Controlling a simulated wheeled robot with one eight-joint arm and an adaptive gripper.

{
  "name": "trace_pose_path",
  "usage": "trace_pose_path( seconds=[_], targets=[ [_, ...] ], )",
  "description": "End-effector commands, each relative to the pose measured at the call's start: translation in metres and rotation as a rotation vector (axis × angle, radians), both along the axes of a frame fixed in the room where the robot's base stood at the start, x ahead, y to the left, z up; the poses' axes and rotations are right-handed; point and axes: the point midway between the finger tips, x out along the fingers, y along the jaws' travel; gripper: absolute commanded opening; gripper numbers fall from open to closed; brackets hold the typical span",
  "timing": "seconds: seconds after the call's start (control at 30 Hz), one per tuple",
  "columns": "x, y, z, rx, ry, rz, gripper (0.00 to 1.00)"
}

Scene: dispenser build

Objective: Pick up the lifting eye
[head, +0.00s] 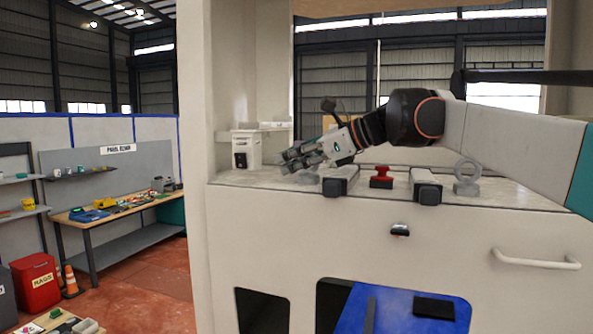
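A grey lifting eye (467,179), an upright ring on a base, stands on the right part of the pale counter in the head view. My gripper (288,161) is well to its left, over the left part of the counter, with its fingers pointing left. The fingers are small and overlap in this view, so I cannot tell whether they are open or shut. A small grey thing (307,176) lies partly hidden just below the gripper; its shape is unclear.
A dark-faced grey block (340,181), a red knob-like part (381,177) and a second such block (427,187) line the counter between gripper and lifting eye. A white dispenser-like unit (246,148) stands at the back left. A white wall borders the left; a handle (537,260) juts from the front.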

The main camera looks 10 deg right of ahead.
Motion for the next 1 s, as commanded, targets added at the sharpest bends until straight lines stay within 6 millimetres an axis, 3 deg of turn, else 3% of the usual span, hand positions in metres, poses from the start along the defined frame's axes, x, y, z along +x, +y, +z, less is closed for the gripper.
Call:
trace_pose_path(
  seconds=[0.67, 0.87, 1.0],
  targets=[
    [0.0, -0.001, 0.0, -0.006, 0.0, -0.001, 0.0],
    [0.001, -0.001, 0.018, -0.004, 0.0, -0.001, 0.0],
    [0.001, -0.001, 0.046, -0.004, 0.0, 0.0, 0.0]
  ],
)
